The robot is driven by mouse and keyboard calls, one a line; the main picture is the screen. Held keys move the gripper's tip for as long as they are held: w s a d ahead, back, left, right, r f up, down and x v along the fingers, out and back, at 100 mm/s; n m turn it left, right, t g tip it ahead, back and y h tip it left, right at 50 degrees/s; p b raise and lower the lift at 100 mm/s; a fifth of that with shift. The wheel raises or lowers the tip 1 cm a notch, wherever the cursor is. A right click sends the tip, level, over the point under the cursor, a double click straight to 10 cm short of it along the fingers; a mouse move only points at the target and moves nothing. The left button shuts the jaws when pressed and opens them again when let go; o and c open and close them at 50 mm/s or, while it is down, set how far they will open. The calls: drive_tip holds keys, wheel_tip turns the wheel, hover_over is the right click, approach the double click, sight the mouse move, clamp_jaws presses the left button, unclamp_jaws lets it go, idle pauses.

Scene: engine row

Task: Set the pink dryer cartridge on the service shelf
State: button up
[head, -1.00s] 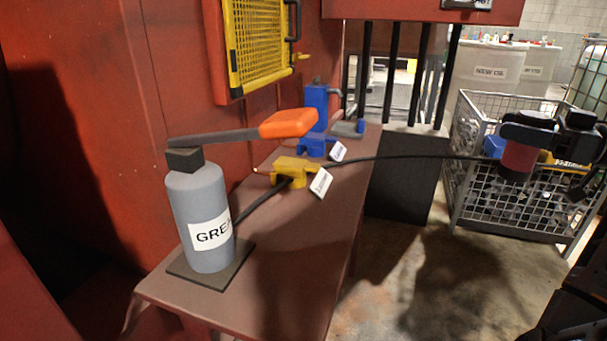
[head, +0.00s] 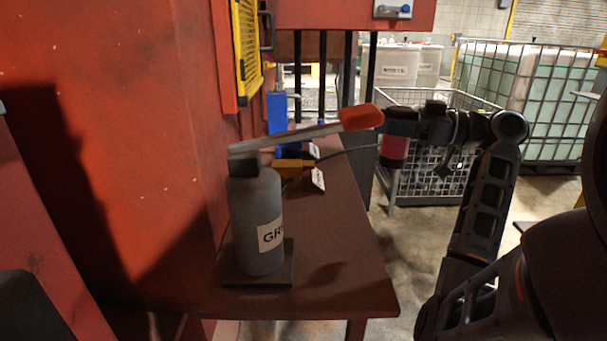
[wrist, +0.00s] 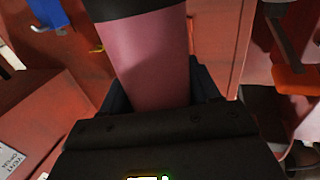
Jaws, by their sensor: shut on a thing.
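The pink dryer cartridge (head: 395,150) is a pink cylinder with a dark end. My gripper (head: 402,122) is shut on it and holds it in the air, to the right of the orange-red lever tip. In the wrist view the cartridge (wrist: 148,58) sits between my fingers, its dark end pointing away. The service shelf appears to be the long reddish-brown ledge (head: 340,245) along the red wall. The cartridge is apart from the shelf. My fingertips are partly hidden by the cartridge in the wrist view.
A grey grease pump (head: 255,210) with a long lever (head: 360,117) stands at the shelf's near end. Yellow (head: 292,168) and blue (head: 278,115) fittings with tags sit behind it. The shelf's near right part is bare. A wire basket (head: 430,185) stands behind my gripper.

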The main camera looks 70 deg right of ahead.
drive_tip(key=shift+w+a+f+b, duration=0.25)
drive_tip(key=shift+w+a+f, duration=0.65)
drive_tip(key=shift+w+f, duration=0.75)
drive_tip(key=shift+w+a+f+b, duration=0.2)
drive_tip(key=shift+w+a+f, duration=0.75)
drive_tip(key=shift+w+f, duration=0.75)
drive_tip(key=shift+w+a+f+b, duration=0.25)
drive_tip(key=shift+w+a+f, duration=0.65)
drive_tip(key=shift+w+f, duration=0.75)
drive_tip(key=shift+s+f, duration=0.3)
drive_tip(key=shift+f, duration=0.05)
drive_tip(key=shift+f, duration=0.1)
drive_tip(key=o, duration=1.2)
drive_tip(key=shift+s+r, duration=0.15)
drive_tip(key=shift+r, duration=0.1)
drive_tip(key=s, duration=1.1)
drive_tip(key=shift+s+d, duration=0.4)
drive_tip(key=shift+d, duration=0.05)
